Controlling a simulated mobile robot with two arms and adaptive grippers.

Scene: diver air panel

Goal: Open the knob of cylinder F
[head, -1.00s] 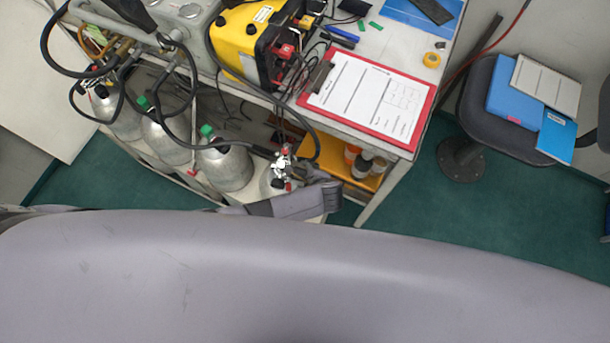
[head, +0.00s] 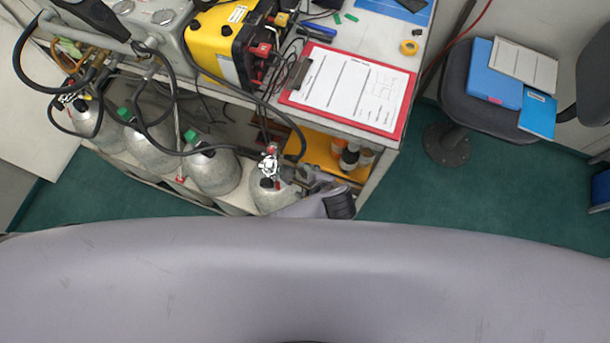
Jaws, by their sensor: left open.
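Several silver cylinders stand in a row under the bench. The rightmost cylinder (head: 268,199) has a chrome valve (head: 268,163) with small red parts on top and a black part on its near side. No letter is readable on any cylinder, so I cannot tell by label which is F. My left gripper (head: 298,179) is just right of this rightmost cylinder's top, open, its fingers small and partly lost against the shelf. I cannot tell whether it touches the valve. The other cylinders (head: 213,173) carry green or dark knobs (head: 191,137). My right gripper is not in view.
Black hoses (head: 170,148) loop over the cylinders. Above them, the bench holds a yellow unit (head: 217,45) and a red clipboard (head: 346,89). A yellow shelf (head: 312,151) with bottles is close behind my gripper. A chair (head: 462,92) stands right on green floor.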

